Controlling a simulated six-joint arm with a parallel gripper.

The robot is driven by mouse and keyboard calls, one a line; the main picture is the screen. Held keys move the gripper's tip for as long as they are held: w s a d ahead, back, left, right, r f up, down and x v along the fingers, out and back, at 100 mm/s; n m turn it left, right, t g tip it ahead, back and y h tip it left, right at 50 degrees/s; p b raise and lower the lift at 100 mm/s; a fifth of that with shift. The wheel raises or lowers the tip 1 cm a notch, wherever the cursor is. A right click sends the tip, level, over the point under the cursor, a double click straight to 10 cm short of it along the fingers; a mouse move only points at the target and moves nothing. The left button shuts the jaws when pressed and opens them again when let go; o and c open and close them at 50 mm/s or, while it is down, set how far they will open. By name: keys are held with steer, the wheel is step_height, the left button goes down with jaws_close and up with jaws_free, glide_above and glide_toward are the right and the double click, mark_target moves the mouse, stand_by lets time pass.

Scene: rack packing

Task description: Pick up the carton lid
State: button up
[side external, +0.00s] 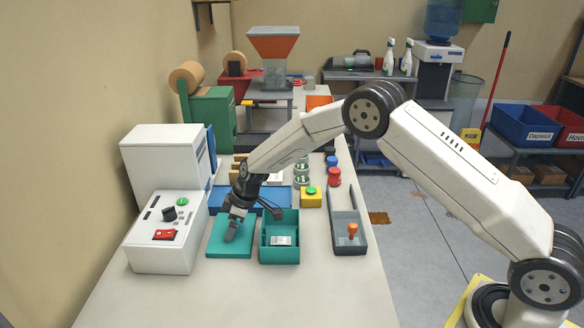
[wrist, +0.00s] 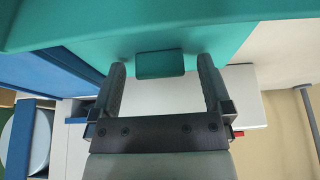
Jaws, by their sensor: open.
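The carton lid (side external: 229,247) is a flat teal slab lying on the bench, left of the open teal carton (side external: 279,257), which has a small light item inside. My gripper (side external: 231,230) is over the lid, fingers pointing down. In the wrist view the teal lid (wrist: 190,25) fills the top, and a small darker teal tab (wrist: 160,64) on it sits between the two fingers of my open gripper (wrist: 162,72). A gap shows on each side of the tab. My gripper hides part of the lid in the side view.
A white control box (side external: 165,230) with a red switch stands close on the left. A blue tray (side external: 270,197) lies behind the lid. A yellow button box (side external: 311,199) and a grey fixture with an orange knob (side external: 350,240) are to the right. The front bench is clear.

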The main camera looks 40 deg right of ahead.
steer(key=c, duration=1.3)
steer(key=shift+o, duration=0.2)
steer(key=shift+r, duration=0.15)
steer(key=shift+r, duration=0.9)
steer(key=s+d+r, duration=0.2)
steer(key=s+r, duration=0.9)
steer(key=s, duration=0.3)
